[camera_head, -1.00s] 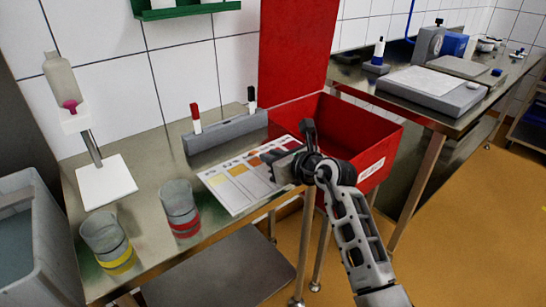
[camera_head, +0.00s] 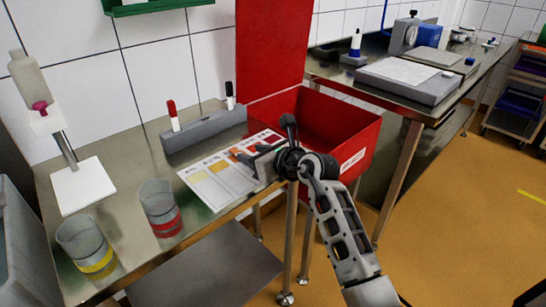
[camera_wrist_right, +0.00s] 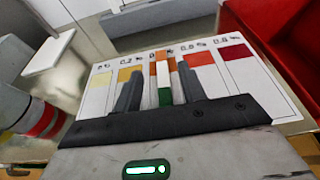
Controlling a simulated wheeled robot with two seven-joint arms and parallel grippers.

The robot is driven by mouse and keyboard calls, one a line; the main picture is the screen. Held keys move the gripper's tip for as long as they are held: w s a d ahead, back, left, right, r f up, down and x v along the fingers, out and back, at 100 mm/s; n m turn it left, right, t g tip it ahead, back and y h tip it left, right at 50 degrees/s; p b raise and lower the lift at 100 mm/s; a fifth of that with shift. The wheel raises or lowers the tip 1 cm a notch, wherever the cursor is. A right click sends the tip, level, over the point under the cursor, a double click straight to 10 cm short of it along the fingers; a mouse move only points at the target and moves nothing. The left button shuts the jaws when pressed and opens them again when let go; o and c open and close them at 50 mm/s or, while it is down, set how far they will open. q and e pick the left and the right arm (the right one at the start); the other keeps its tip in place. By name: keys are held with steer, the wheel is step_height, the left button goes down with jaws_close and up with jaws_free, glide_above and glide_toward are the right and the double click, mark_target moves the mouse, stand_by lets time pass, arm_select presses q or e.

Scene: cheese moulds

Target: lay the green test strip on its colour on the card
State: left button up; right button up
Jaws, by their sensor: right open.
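The card (camera_head: 207,187) lies on the steel table with a row of colour patches, running from pale yellow to dark red. It also shows in the right wrist view (camera_wrist_right: 274,91). The test strip (camera_wrist_right: 164,82), white with a green end nearest the gripper, lies over the card's orange middle column, between my fingers. Whether it touches the card I cannot tell. My right gripper (camera_wrist_right: 160,92) is open, one finger on each side of the strip with gaps. In the head view the right gripper (camera_head: 266,148) is over the card's right part and hides the strip. My left gripper is not in view.
A grey rack (camera_head: 205,130) with a red and a black marker stands behind the card. A red bin (camera_head: 352,138) is close on the right. Red-banded (camera_head: 160,205) and yellow-banded (camera_head: 85,245) beakers stand left, near a white-based stand (camera_head: 82,187).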

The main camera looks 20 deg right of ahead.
steer(key=v, duration=1.5)
steer(key=shift+r, duration=0.2)
steer(key=shift+s+a, duration=0.1)
steer(key=s+a+r+m+t+y, duration=0.2)
steer(key=s+a+m+t+y, duration=0.4)
steer(key=m, duration=0.7)
step_height(320, 180, down, 10)
steer(key=d+m+g+h, duration=0.1)
steer(key=m+h, duration=0.7)
steer(key=m, duration=0.8)
steer(key=s+a+f+m+g, duration=0.5)
steer(key=s+f+m+g, duration=0.3)
steer(key=f, duration=0.5)
steer(key=shift+s+a+f+m, duration=0.2)
steer(key=shift+s+f+m, duration=0.2)
steer(key=shift+s, duration=0.7)
